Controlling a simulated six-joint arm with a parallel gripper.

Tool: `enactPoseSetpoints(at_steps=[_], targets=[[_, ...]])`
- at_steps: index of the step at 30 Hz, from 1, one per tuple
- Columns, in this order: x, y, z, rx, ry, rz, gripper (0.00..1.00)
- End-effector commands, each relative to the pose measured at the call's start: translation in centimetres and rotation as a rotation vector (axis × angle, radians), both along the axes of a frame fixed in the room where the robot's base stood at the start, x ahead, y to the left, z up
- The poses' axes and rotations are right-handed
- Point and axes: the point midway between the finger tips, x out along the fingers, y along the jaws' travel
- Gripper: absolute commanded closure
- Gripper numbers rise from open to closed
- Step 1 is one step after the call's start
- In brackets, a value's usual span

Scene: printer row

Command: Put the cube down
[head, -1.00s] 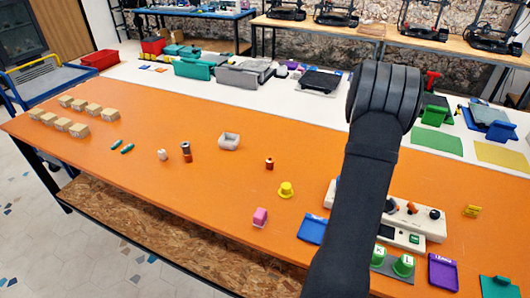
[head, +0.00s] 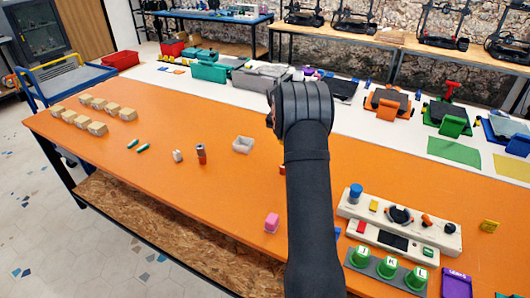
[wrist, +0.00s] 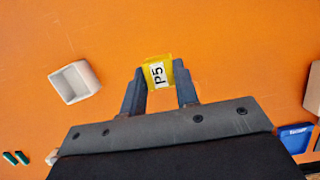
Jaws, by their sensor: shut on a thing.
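In the wrist view my gripper (wrist: 158,86) is shut on a yellow cube (wrist: 157,72). The cube has a white label reading "P5" and sits between the two dark fingertips, over the orange table (wrist: 230,50). The gap between the cube and the table cannot be judged. In the head view my dark arm hides both the gripper and the cube.
An open white box (wrist: 75,83) is left of my gripper; it also shows in the head view (head: 243,145). A blue tray (wrist: 295,138) is at right. Bare table surrounds the cube.

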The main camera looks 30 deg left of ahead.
Motion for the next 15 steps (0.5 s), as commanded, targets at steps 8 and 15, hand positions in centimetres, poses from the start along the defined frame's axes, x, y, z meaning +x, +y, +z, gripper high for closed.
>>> enactPoseSetpoints(at_steps=[8,15], targets=[[-0.3,6.2,-3.8,0.0,0.002,0.001,0.93],[-0.3,8.1,-5.0,0.001,0.001,-0.002,0.93]])
